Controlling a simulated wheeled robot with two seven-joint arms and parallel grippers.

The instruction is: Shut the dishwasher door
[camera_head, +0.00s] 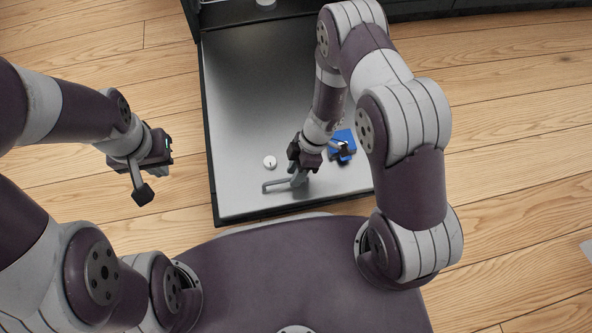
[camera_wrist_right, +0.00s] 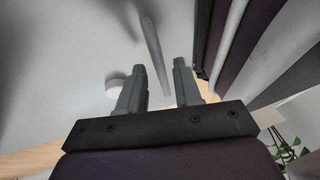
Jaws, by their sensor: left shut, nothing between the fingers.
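The dishwasher door (camera_head: 235,110) is swung down open, a broad silver panel with dark edges below the dark cabinet. On it are a white round knob (camera_head: 270,162) and a thin grey bar handle (camera_head: 275,185). My right gripper (camera_head: 299,178) is low over the door beside the bar. In the right wrist view my right gripper (camera_wrist_right: 160,85) has its fingers apart, with the bar (camera_wrist_right: 153,45) showing between and beyond them; I cannot tell whether they touch. My left gripper (camera_head: 163,171) is shut and empty, left of the door over the floor.
The dark cabinet (camera_head: 240,12) stands at the top. A green plant (camera_wrist_right: 287,150) shows in the right wrist view.

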